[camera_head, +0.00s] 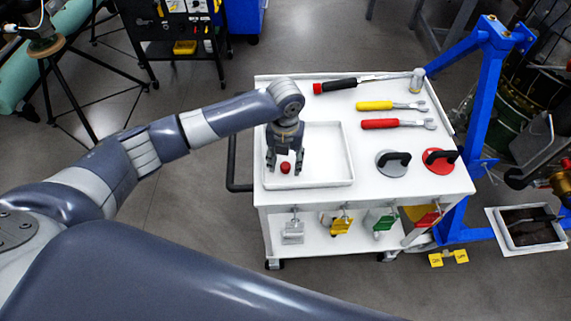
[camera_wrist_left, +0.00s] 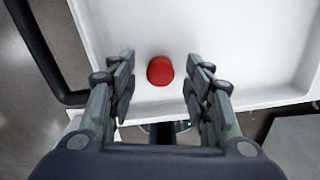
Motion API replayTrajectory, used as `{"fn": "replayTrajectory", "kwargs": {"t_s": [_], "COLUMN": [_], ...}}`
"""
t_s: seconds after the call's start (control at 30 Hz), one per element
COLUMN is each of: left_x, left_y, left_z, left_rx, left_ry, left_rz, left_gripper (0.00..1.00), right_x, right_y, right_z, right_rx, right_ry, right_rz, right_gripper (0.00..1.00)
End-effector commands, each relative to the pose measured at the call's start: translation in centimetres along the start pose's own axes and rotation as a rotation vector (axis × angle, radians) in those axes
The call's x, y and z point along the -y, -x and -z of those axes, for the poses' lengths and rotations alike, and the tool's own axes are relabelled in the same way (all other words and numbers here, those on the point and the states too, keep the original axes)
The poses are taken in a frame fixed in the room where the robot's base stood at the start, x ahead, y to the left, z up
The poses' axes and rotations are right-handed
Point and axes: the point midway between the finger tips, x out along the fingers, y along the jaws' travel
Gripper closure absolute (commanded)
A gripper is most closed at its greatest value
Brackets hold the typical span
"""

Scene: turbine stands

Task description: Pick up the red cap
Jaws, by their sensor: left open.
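The red cap (camera_head: 285,167) is a small round piece lying in the white tray on the left part of the cart top. My left gripper (camera_head: 285,168) points down over the tray (camera_head: 335,184), close to the cap. In the left wrist view the red cap (camera_wrist_left: 160,70) shows between and a little beyond the two open fingers of my left gripper (camera_wrist_left: 160,78), with clear gaps on both sides. The fingers hold nothing. I cannot tell their exact height above the cap. My right gripper is not in view.
The white cart (camera_head: 364,192) also bears a black and red tool (camera_head: 340,85), yellow-handled (camera_head: 385,105) and red-handled (camera_head: 395,124) tools, and grey (camera_head: 385,166) and red (camera_head: 437,165) discs with black handles. A blue frame (camera_head: 487,110) stands at its right. The tray's walls surround the cap.

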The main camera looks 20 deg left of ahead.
Motion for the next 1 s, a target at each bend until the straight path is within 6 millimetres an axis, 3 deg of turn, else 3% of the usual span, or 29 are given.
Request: {"fn": "replayTrajectory", "kwargs": {"t_s": [0.1, 0.33, 0.53, 1.0], "left_x": [0.03, 0.02, 0.01, 0.0], "left_y": [-0.96, -1.14, -1.1, -0.71], "left_z": [0.06, 0.02, 0.01, -0.05], "left_rx": [0.0, 0.001, 0.001, 0.002], "left_ry": [-0.001, -0.001, 0.0, 0.0], "left_rz": [-0.001, 0.0, 0.0, 0.0], "left_gripper": [0.54, 0.54, 0.91, 0.91], "right_x": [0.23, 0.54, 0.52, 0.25], "right_y": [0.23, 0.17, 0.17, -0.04], "right_z": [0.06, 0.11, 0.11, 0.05], "right_rx": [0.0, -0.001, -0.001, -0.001], "right_ry": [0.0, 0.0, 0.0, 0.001], "right_rz": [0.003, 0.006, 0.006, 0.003], "right_gripper": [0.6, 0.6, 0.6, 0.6]}}
